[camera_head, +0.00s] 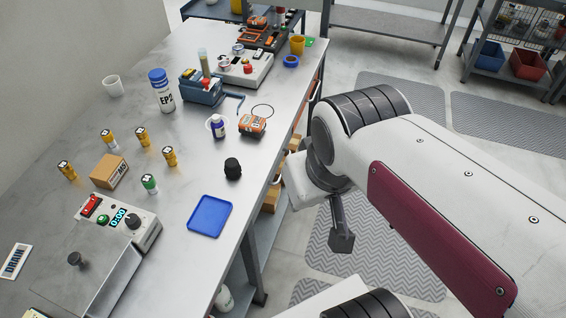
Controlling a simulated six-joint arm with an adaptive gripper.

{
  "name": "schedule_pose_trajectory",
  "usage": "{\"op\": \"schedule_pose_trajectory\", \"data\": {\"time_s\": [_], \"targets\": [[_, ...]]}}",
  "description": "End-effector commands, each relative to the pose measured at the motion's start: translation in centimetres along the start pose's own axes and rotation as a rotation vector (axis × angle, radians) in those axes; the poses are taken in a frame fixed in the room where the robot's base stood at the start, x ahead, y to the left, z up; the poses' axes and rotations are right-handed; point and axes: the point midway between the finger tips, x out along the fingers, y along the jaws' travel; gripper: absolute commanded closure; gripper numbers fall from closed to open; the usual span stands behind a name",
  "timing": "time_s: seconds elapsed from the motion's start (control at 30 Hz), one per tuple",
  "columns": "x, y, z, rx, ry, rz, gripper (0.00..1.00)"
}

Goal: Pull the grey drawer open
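A grey metal box (112,284) with a dark round knob (74,258) is at the lower left of the workbench, in front of a control box. It is the only grey drawer-like thing I can make out, and I cannot tell whether it is the drawer or whether it is open. My gripper (341,241) hangs to the right of the bench, over the floor and well apart from the grey box. Only a dark part of it shows below my arm, so its opening cannot be made out.
A control box (130,222) with a lit display adjoins the grey box. A blue tray (210,216), a black cap-like piece (232,168), several small bottles and a cardboard box (109,171) stand on the workbench (180,262). Floor mats (385,255) lie right of it.

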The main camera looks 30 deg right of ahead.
Motion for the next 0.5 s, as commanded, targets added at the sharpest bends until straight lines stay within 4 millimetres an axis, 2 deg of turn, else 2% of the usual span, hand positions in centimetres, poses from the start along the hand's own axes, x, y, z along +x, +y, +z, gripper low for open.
{"op": "schedule_pose_trajectory", "data": {"time_s": [0.5], "targets": [[5.0,5.3,-0.8,0.100,-0.204,0.087,0.87]]}}
